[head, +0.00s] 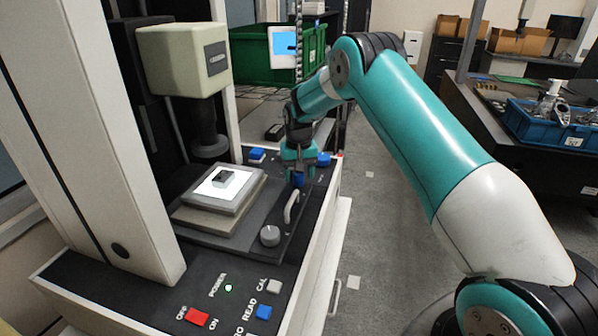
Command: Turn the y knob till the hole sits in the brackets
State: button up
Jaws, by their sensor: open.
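My gripper (298,176) points down over the right side of the machine's dark base, at the far end of the pale handle. A blue part shows at its tip; I cannot tell whether it is a knob between the fingers. A grey round knob (270,235) stands clear of my gripper, nearer the camera. Its axis label is not readable. A small dark block (223,178) lies on the bright lit stage plate (238,200); its hole is not clear at this size. A small screen (285,47) shows blue, with the brackets too small to make out.
The measuring head (185,60) hangs over the stage. A curved pale handle (291,207) stands between the grey knob and my gripper. A red power switch (197,316) and a blue READ button (264,311) are at the front.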

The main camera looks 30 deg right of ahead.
jog(key=shift+f, duration=0.25)
jog(key=c, duration=0.9)
jog(key=shift+n, duration=0.3)
jog(key=shift+n+b, duration=0.65)
jog(key=shift+n, duration=0.55)
jog(key=shift+n+b, duration=0.4)
jog(key=shift+n, duration=1.5)
jog(key=shift+r, duration=0.1)
